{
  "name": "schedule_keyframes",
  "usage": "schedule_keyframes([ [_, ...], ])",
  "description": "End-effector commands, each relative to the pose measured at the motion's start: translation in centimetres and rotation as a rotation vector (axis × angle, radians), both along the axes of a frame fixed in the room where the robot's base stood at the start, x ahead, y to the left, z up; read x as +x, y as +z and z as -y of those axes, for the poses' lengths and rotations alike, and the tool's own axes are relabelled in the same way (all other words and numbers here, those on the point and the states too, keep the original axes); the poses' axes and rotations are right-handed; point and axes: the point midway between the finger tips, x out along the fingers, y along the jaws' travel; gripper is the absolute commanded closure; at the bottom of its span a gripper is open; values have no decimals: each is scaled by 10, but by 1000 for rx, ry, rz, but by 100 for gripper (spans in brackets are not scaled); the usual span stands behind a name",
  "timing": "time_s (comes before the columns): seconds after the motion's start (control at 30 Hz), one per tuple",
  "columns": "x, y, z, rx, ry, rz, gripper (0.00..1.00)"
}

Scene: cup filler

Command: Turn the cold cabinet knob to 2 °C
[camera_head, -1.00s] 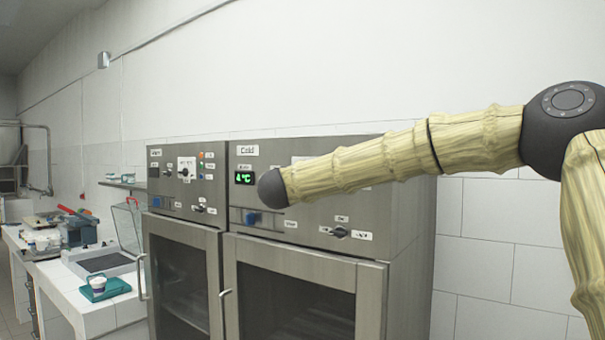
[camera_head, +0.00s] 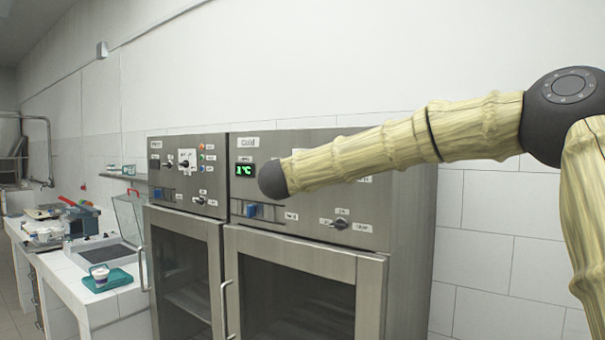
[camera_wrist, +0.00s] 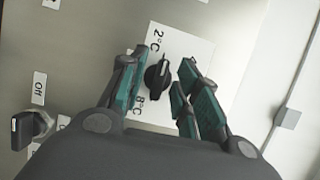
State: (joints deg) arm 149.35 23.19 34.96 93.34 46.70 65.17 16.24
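In the wrist view a black cold cabinet knob (camera_wrist: 157,75) with a pale pointer line sits on a white plate (camera_wrist: 187,50) marked 2 °C and 8 °C. Its pointer faces up the picture, towards the 2 °C side. My gripper (camera_wrist: 164,62) has its teal fingers spread on either side of the knob. The left finger is close to the knob; a gap shows on the right. I cannot tell whether either finger touches it. In the head view my forearm hides the knob. The cold cabinet (camera_head: 312,260) has a green display (camera_head: 245,170) that appears to read 1 °C.
A second black knob (camera_wrist: 30,127) with an Off label stands at the left in the wrist view. A similar steel cabinet (camera_head: 185,265) stands to the left. White wall lies to the right.

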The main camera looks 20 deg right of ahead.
Motion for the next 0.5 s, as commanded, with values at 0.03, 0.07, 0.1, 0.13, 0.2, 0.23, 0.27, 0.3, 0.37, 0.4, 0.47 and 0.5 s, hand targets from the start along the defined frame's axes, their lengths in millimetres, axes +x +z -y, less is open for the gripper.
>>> schedule_keyframes([
  [0.03, 0, 0, 0, 0, 0, 0, 68],
  [0.07, 0, 0, 0, 1, 0, 0, 68],
  [0.1, 0, 0, 0, 1, 0, 0, 68],
  [0.13, -1, 1, 0, 1, 0, 0, 68],
  [0.2, -4, 1, -2, 0, 0, 1, 68],
  [0.23, -6, 1, -4, 0, 0, 1, 68],
  [0.27, -9, 1, -5, 0, 1, 1, 68],
  [0.3, -13, 1, -8, 0, 2, 0, 68],
  [0.37, -21, 1, -13, 0, 2, 0, 68],
  [0.4, -27, 1, -16, -1, 2, 0, 68],
  [0.47, -37, 1, -22, 0, 3, 1, 68],
  [0.5, -43, 1, -26, -1, 3, 0, 68],
])
